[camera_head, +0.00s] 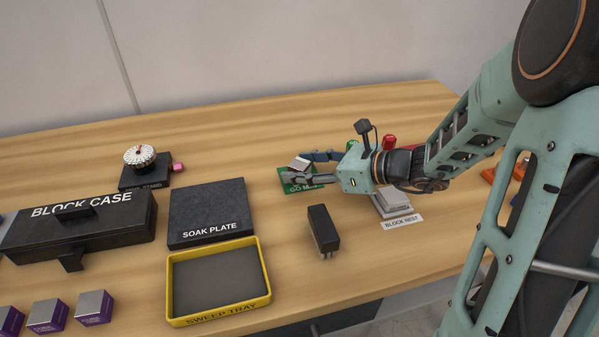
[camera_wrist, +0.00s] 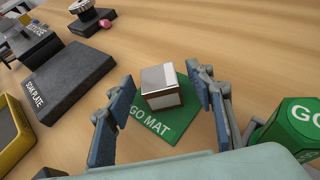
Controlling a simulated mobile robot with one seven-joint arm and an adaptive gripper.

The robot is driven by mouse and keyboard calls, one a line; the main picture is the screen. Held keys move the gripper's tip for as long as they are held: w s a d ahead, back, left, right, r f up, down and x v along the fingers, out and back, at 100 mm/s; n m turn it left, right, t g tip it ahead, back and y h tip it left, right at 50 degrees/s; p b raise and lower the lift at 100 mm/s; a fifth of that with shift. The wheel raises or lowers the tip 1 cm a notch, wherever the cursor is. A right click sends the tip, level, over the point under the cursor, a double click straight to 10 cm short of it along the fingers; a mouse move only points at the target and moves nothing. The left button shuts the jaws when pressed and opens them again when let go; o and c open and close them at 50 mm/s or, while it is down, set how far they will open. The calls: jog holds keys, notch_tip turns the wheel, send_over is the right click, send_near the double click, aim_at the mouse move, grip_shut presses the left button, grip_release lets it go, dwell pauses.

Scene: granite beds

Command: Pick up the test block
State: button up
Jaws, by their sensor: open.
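The test block, apparently the small metallic block (camera_wrist: 161,86), sits on the green GO MAT (camera_wrist: 172,130) in the wrist view, with a brown front face and a pale label or band. In the head view the block (camera_head: 299,163) shows at the far edge of the mat (camera_head: 284,182), partly behind my gripper. My gripper (camera_wrist: 160,100) is open, with one blue-padded finger on each side of the block. I cannot tell the exact height of the fingertips over the mat.
A green GO container (camera_wrist: 290,130) stands right of my gripper. The block nest (camera_head: 397,203) is below my wrist. Bare wood lies beyond the mat.

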jog(key=shift+w+a+f, duration=0.2)
jog(key=shift+w+a, duration=0.05)
jog(key=shift+a, duration=0.1)
jog(key=shift+c, duration=0.2)
grip_shut()
jog(key=shift+r, duration=0.1)
jog(key=shift+r, duration=0.15)
